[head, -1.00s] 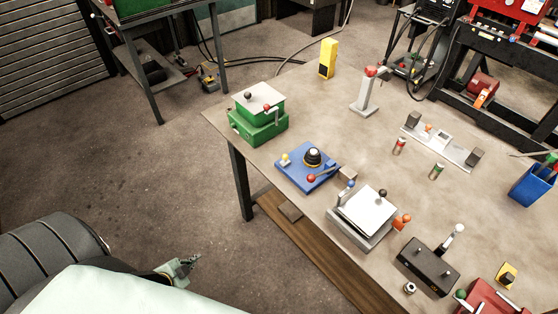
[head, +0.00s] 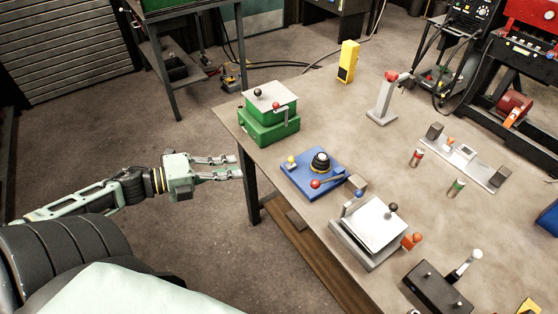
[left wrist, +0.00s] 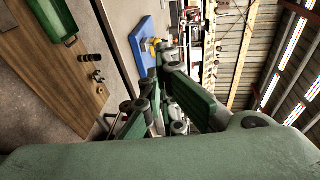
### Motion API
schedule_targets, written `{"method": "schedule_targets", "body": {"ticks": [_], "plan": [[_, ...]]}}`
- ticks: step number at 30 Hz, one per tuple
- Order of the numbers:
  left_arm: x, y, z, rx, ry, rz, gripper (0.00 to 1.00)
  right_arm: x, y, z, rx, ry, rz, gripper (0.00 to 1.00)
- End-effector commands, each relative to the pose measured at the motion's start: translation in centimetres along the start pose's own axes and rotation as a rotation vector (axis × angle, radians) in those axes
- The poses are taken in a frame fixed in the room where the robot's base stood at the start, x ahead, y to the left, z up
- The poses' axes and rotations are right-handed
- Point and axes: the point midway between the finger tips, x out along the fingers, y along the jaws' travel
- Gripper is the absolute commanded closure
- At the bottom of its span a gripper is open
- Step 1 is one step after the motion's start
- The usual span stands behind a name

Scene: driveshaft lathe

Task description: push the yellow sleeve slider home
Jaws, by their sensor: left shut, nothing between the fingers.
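A blue base plate (head: 301,182) lies near the table's left edge in the head view. It carries a small yellow knob (head: 291,162), a black dome (head: 320,161) with a pale ring, and a red-balled lever (head: 315,184). I cannot tell whether the yellow knob is the sleeve slider. My left gripper (head: 238,167) is shut and empty, off the table's left edge and apart from the plate. Its fingers (left wrist: 150,80) also show in the left wrist view, with the blue plate (left wrist: 140,55) beyond them. My right gripper is out of view.
A green box (head: 268,131) with a grey lid stands behind the blue plate. A grey fixture (head: 366,254) with a white top stands in front. A yellow block (head: 348,60) and a grey post (head: 382,104) stand farther back. Wooden shelf (head: 309,254) lies below the tabletop.

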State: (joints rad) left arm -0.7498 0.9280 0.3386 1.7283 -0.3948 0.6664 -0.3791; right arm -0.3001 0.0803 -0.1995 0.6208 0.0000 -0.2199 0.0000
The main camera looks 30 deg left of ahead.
Motion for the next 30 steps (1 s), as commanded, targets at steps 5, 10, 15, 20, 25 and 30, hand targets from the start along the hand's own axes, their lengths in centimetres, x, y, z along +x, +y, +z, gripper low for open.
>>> {"method": "schedule_targets", "body": {"ticks": [5,10,15,20,25,30], "plan": [[0.7,0.0,0.0,-0.002,-0.001,-0.001,1.0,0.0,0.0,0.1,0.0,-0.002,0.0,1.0],[3.0,-0.1,0.1,0.001,0.0,-0.003,1.0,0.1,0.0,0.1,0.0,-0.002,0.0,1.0],[5.9,-0.1,0.1,-0.001,-0.002,-0.004,1.0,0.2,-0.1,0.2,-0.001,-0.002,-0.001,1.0],[8.5,-0.2,0.2,-0.001,-0.003,-0.004,1.0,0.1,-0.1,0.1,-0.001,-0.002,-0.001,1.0],[11.0,-0.2,0.2,-0.001,-0.004,-0.003,1.0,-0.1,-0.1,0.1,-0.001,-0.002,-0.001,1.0],[12.8,-0.1,0.1,-0.003,-0.003,-0.002,1.0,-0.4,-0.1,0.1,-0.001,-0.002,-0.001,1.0]]}}
